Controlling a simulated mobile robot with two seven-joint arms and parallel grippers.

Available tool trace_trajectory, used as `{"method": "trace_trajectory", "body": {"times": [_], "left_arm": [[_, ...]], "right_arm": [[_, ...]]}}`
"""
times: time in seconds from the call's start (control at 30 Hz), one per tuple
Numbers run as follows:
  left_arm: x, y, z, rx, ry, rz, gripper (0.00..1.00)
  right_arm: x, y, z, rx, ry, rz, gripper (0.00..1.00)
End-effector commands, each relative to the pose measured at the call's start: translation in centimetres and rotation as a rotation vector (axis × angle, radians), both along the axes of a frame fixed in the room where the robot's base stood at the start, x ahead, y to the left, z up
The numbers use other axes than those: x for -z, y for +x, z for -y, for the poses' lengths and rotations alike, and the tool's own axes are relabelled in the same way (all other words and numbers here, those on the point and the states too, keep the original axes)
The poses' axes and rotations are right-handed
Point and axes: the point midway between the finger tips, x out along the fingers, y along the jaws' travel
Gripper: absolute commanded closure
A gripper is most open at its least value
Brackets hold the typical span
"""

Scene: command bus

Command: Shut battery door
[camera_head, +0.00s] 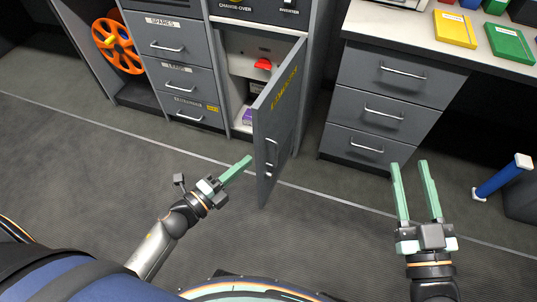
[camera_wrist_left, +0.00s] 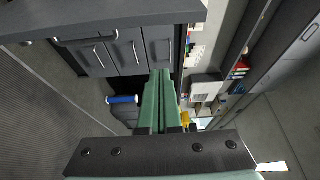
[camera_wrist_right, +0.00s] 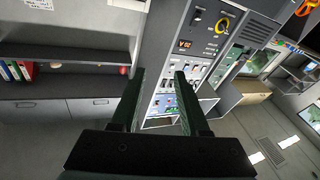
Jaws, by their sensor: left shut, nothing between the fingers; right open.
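The battery door (camera_head: 279,120) is a grey panel with yellow lettering. In the head view it stands open, swung out from its compartment (camera_head: 243,100). A bar handle (camera_head: 270,155) is on its outer face. Inside the compartment are a red object (camera_head: 263,64) and a purple item (camera_head: 248,116). My left gripper (camera_head: 248,160) is shut and empty, with green fingertips close to the door's free edge on its inner, left side. I cannot tell whether they touch. My right gripper (camera_head: 409,164) is open and empty, to the right of the door, in front of the right drawers.
Drawers (camera_head: 169,65) stand left of the compartment, and another drawer unit (camera_head: 384,100) stands to the right under a counter. A blue cylinder (camera_head: 501,177) with white ends is at the far right. Open floor (camera_head: 325,235) lies in front of the door.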

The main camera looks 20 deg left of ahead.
Motion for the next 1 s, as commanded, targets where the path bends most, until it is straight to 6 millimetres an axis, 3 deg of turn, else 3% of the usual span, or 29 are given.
{"method": "trace_trajectory", "body": {"times": [0.27,0.67,0.8,1.0], "left_arm": [[0.0,2.4,1.2,0.011,0.018,0.016,1.00],[0.1,9.4,4.7,0.010,0.016,0.013,1.00],[0.2,9.3,2.1,0.009,0.018,0.010,1.00],[0.1,9.4,0.7,0.010,0.016,0.010,1.00]], "right_arm": [[-1.4,-0.2,-0.1,-0.010,0.001,0.063,0.55],[-5.9,-1.7,-0.5,-0.041,0.000,0.264,0.55],[-7.1,-2.2,-0.7,-0.050,-0.001,0.316,0.55],[-8.0,-2.7,-0.8,-0.059,0.000,0.359,0.55]]}}
